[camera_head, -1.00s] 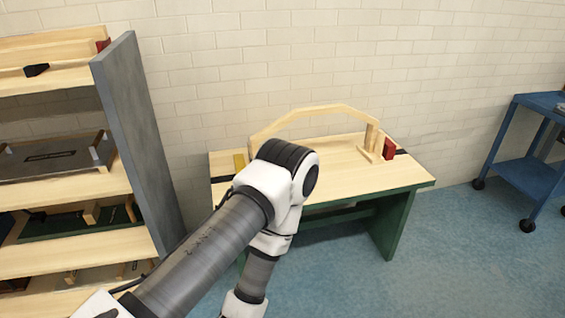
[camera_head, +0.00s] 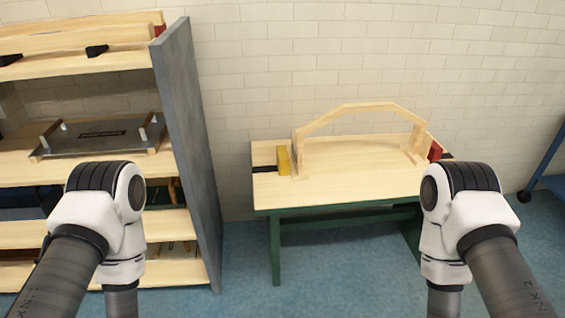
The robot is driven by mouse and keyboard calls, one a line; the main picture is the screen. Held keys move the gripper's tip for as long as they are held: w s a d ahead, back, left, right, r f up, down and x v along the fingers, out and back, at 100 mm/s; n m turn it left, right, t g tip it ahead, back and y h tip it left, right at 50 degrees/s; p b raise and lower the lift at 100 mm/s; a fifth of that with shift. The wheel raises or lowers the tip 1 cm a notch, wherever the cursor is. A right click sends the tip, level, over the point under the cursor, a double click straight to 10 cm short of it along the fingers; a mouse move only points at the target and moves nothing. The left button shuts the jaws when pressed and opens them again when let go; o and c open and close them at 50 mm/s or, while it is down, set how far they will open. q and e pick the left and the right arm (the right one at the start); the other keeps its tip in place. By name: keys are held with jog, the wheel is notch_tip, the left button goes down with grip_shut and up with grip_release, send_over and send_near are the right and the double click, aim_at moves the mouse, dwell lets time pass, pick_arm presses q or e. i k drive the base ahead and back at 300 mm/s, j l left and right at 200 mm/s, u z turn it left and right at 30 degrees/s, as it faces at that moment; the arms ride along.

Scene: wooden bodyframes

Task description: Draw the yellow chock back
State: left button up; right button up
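The yellow chock (camera_head: 283,160) stands upright near the left end of the wooden tabletop. It is beside the left foot of an arched wooden frame (camera_head: 362,107), at the end of a black strip (camera_head: 264,169); I cannot tell whether it touches the frame. A red chock (camera_head: 435,151) stands by the frame's right foot. My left arm is at the lower left and my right arm at the lower right, both apart from the table. Both grippers are below the picture's edge and do not show.
The table (camera_head: 340,182) has a pale wooden top and green legs, with bare room in front of the frame. A shelf unit (camera_head: 186,150) with a grey side panel stands on the left. A blue cart (camera_head: 548,178) is at the far right. The blue floor between shelf and table is clear.

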aim_at(282, 159)
jog(key=i+l+z, duration=0.15)
jog(key=i, duration=0.85)
